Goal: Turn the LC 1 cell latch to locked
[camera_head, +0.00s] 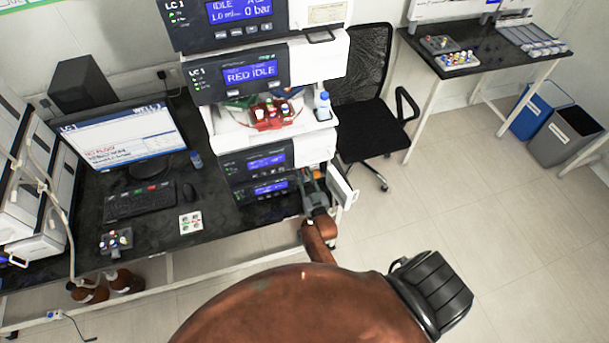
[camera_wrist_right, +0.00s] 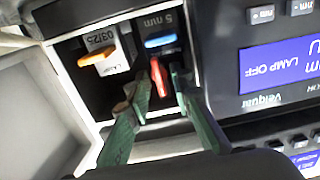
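The LC 1 stack has its lowest detector module (camera_head: 262,190) with an open compartment at its right end. In the right wrist view, a red lever (camera_wrist_right: 157,76), which looks like the cell latch, sits in a recess under a blue piece (camera_wrist_right: 161,41) and a "5 mm" label. My right gripper (camera_wrist_right: 164,86) has its green fingertips apart, one on each side of the red lever; I cannot tell whether they touch it. In the head view my right gripper (camera_head: 313,190) is at the compartment, and the lever is hidden. My left gripper is not in view.
A white door (camera_head: 342,186) stands open beside the compartment; it also shows in the wrist view (camera_wrist_right: 42,115). A chair (camera_head: 372,115) is behind.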

